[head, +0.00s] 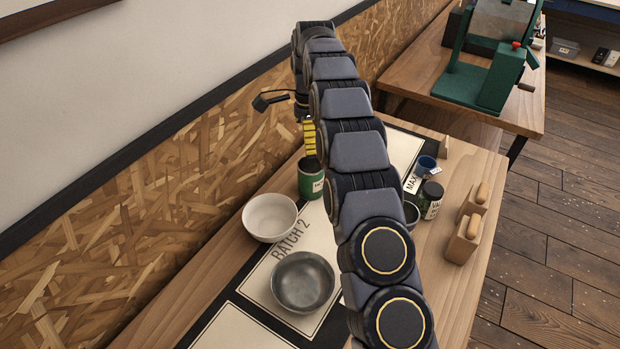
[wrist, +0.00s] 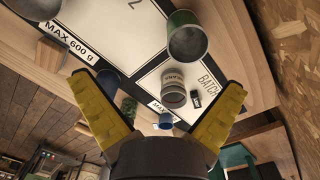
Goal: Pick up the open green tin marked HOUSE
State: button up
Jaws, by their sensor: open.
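A green tin (head: 311,183) with a pale label stands at the back of the table in the head view, left of my arm. Only part of its lettering shows. In the wrist view a green tin (wrist: 184,19) lies near the top, its open grey mouth towards the camera. My gripper (wrist: 160,84) is open, its yellow fingers spread wide with nothing between the pads. In the head view one yellow finger (head: 309,138) shows just above and behind the green tin. A pale tin (wrist: 174,82) with a label shows beyond the fingers, apart from the green tin.
A white bowl (head: 268,224) and a metal bowl (head: 303,284) stand in front of the green tin. A blue cup (head: 427,166), a labelled jar (head: 431,202) and wooden blocks (head: 463,241) are right of my arm. The OSB wall (head: 170,190) runs close along the left.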

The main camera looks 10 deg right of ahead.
aim_at(311, 172)
jog(key=shift+w+d+f+m, duration=0.4)
jog(key=shift+w+f+m, duration=0.35)
jog(key=shift+f, duration=1.85)
jog(key=shift+w+d+f+m, duration=0.4)
jog(key=shift+w+f+m, duration=0.35)
jog(key=shift+f, duration=1.85)
jog(key=shift+w+d+f+m, duration=0.4)
jog(key=shift+w+f+m, duration=0.35)
jog(key=shift+f, duration=1.85)
jog(key=c, duration=0.9)
jog(key=shift+c, duration=0.3)
